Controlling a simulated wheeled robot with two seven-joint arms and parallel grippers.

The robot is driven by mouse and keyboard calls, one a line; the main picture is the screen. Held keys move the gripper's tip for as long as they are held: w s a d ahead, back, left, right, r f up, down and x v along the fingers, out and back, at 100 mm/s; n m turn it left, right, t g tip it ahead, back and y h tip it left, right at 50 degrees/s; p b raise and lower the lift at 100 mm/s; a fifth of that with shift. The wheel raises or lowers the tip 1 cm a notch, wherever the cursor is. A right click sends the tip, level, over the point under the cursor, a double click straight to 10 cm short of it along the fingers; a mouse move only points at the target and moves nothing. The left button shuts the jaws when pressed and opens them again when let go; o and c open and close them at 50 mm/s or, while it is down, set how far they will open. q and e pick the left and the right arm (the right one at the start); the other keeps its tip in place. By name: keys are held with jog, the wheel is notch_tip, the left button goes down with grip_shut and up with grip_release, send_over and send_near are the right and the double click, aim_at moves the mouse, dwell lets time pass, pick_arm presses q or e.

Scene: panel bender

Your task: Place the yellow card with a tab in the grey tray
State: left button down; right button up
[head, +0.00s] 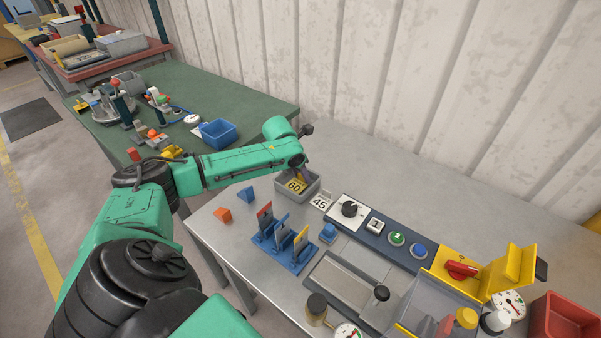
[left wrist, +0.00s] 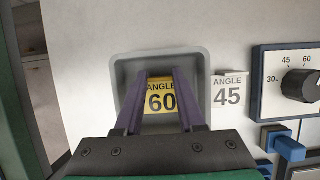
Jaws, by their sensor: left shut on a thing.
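The yellow card (left wrist: 162,104) reads "ANGLE 60" and sits between the purple fingers of my left gripper (left wrist: 160,80) in the left wrist view. It also shows in the head view (head: 295,186). My left gripper (head: 300,179) is shut on it. The card is over or inside the grey tray (head: 311,188); I cannot tell whether it touches the bottom. The tray's rim surrounds the card in the left wrist view (left wrist: 205,75). The card's tab is hidden between the fingers. My right gripper is not in view.
A white "ANGLE 45" card (head: 320,203) stands right of the tray, beside the dial panel (head: 349,208). A blue rack (head: 283,247) with coloured pieces is in front. Bare table lies behind the tray.

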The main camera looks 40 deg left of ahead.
pick_arm(q)
jog(key=c, duration=0.5)
grip_release()
jog(key=v, duration=1.2)
jog(key=shift+d+r+b, duration=0.1)
jog(key=shift+b, duration=0.3)
jog(key=shift+s, duration=0.1)
